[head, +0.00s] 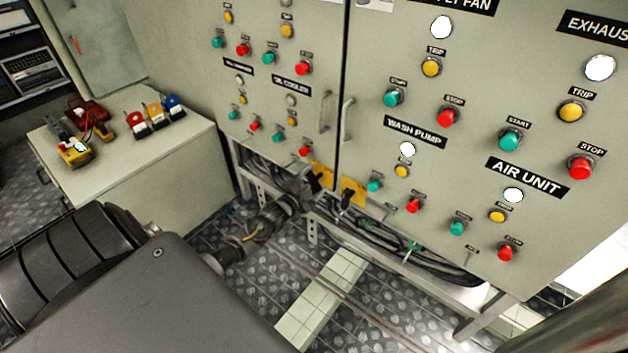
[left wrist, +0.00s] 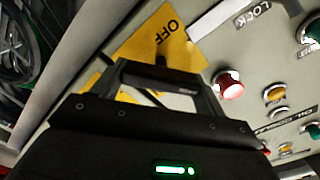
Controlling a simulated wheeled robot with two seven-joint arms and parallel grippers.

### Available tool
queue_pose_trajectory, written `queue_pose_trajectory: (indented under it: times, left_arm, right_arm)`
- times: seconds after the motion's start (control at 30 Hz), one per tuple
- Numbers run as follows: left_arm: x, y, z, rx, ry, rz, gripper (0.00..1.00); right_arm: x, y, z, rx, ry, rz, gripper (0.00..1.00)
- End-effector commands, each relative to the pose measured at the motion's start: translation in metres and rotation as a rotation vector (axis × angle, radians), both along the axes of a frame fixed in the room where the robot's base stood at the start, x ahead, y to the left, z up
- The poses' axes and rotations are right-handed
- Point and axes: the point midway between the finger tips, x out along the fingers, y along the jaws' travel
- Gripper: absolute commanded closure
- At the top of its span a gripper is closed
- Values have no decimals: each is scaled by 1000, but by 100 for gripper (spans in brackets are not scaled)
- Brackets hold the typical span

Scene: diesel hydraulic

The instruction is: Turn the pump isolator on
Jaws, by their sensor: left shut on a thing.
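Two yellow isolator plates with black handles sit low on the cabinet fronts: the left plate (head: 322,171) and the right plate (head: 355,190). My left gripper (head: 305,187) is at the left plate, and in the left wrist view this gripper (left wrist: 162,78) is shut on the black isolator handle (left wrist: 161,62). The yellow plate (left wrist: 165,35) behind it reads OFF, upside down in that view. The fingers hide part of the handle and the rest of the plate, so its exact setting is unclear. My right gripper is not in view.
Green, red and yellow buttons cover the panels; a red button (left wrist: 229,85) is close beside my left gripper. Cables (head: 430,262) hang under the cabinets. A low cabinet (head: 165,165) with padlocks and tools stands left. The tread-plate floor (head: 330,320) is partly open.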

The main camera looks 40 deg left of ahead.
Motion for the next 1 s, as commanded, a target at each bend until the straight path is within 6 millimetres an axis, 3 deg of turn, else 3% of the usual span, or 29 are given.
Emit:
queue_pose_trajectory:
  times: [0.5, 1.0]
  left_arm:
    - [0, -1, -3, 449, 11, -2, 50]
    - [0, -2, -4, 648, 15, -2, 50]
  right_arm:
    - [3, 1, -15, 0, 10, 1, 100]
    - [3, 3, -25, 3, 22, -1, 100]
